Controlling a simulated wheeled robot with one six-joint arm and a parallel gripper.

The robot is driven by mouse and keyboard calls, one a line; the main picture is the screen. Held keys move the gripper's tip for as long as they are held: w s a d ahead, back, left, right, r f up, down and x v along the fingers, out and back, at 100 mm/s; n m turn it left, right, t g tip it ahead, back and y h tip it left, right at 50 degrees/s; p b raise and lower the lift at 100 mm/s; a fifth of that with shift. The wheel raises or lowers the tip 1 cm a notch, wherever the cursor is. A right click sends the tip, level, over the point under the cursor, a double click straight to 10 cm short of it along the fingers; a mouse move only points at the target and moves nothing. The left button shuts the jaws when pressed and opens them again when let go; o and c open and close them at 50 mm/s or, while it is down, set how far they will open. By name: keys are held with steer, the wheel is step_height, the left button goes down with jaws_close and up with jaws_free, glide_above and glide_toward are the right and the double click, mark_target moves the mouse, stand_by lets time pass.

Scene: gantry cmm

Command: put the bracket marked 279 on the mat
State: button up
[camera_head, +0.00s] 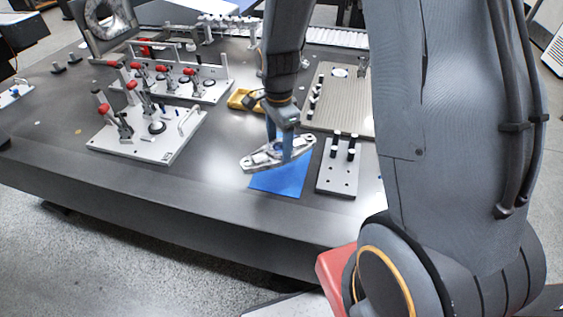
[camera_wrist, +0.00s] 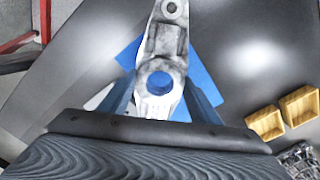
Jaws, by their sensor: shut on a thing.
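A grey metal bracket (camera_head: 262,157) is held in my gripper (camera_head: 280,149) above the blue mat (camera_head: 284,182). The bracket is long, with a hole at its end and a larger round opening in its middle. In the wrist view the bracket (camera_wrist: 165,47) lies between the two fingers of my gripper (camera_wrist: 162,100), with the blue mat (camera_wrist: 203,85) showing behind it and through its opening. It covers part of the mat in both views. I cannot read any mark on the bracket.
White fixture plates with red-handled clamps (camera_head: 148,132) stand on the dark table (camera_head: 215,171) to the left. A small grey plate with black posts (camera_head: 338,179) lies right of the mat. Yellow bins (camera_head: 240,99) and a ribbed beige plate (camera_head: 343,107) are behind.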

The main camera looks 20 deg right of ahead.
steer(key=shift+f+p, duration=0.55)
steer(key=shift+f, duration=3.45)
steer(key=shift+f, duration=0.15)
steer(key=o, duration=1.5)
step_height(320, 180, up, 12)
steer(key=b, duration=0.2)
steer(key=s+r+n, duration=0.2)
steer(key=s+n, duration=0.5)
steer(key=n, duration=0.1)
steer(key=s+r+n, duration=0.2)
steer(key=s+n, duration=0.5)
steer(key=shift+s+d+r+n+t, duration=0.15)
steer(key=shift+d+r+n+t, duration=0.15)
steer(key=shift+d+r+n, duration=0.1)
